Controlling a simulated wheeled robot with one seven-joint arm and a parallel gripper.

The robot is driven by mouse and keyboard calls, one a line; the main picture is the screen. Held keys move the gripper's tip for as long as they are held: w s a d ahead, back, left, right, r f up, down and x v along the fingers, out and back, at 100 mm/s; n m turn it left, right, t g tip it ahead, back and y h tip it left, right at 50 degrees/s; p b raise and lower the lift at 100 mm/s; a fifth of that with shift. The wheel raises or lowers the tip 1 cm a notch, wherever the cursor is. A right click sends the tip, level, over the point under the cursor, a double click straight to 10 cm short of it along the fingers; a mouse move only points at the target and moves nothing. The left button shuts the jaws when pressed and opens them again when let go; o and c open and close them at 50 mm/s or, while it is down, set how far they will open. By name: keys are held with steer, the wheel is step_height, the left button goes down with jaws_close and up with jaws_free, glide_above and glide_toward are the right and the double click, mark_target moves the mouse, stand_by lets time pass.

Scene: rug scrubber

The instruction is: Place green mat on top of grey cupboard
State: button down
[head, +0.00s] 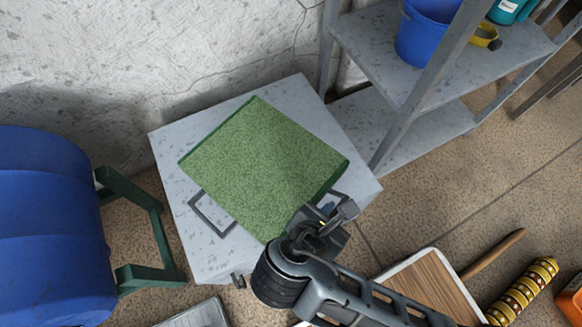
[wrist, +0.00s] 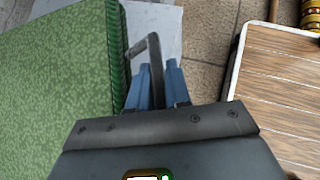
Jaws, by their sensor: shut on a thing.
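The green mat (head: 262,160) is a square with a darker green edge and dark grey loop handles. It is over the top of the grey cupboard (head: 208,262), roughly in its middle; I cannot tell whether it rests fully on it. One handle (head: 203,216) sticks out at the mat's lower left. My gripper (head: 328,210) is at the mat's lower right edge. In the wrist view my gripper's blue fingers (wrist: 157,75) are shut on another dark handle beside the mat (wrist: 60,85). The cupboard top (wrist: 155,22) shows beyond them.
A blue barrel (head: 50,225) on a green stand (head: 150,235) is left of the cupboard. A grey metal shelf (head: 375,45) with a blue bucket (head: 420,40) is to the right. A wooden-faced board (head: 430,285) and a yellow patterned roll (head: 522,290) lie at lower right.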

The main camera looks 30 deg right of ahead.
mark_target(312, 176)
steer(key=w+f+b, duration=0.2)
steer(key=w, duration=0.1)
steer(key=w+d+f+b, duration=0.1)
steer(key=w+f, duration=0.1)
steer(key=w, duration=0.2)
steer(key=w+d+f+b, duration=0.1)
steer(key=w+f+b, duration=0.1)
steer(key=w+f, duration=0.1)
steer(key=shift+w+d+b, duration=0.15)
steer(key=shift+w+b, duration=0.2)
steer(key=shift+w, duration=0.35)
step_height(312, 176, down, 4)
steer(key=b, duration=0.2)
steer(key=shift+b, duration=0.4)
steer(key=c, duration=1.1)
jaws_free()
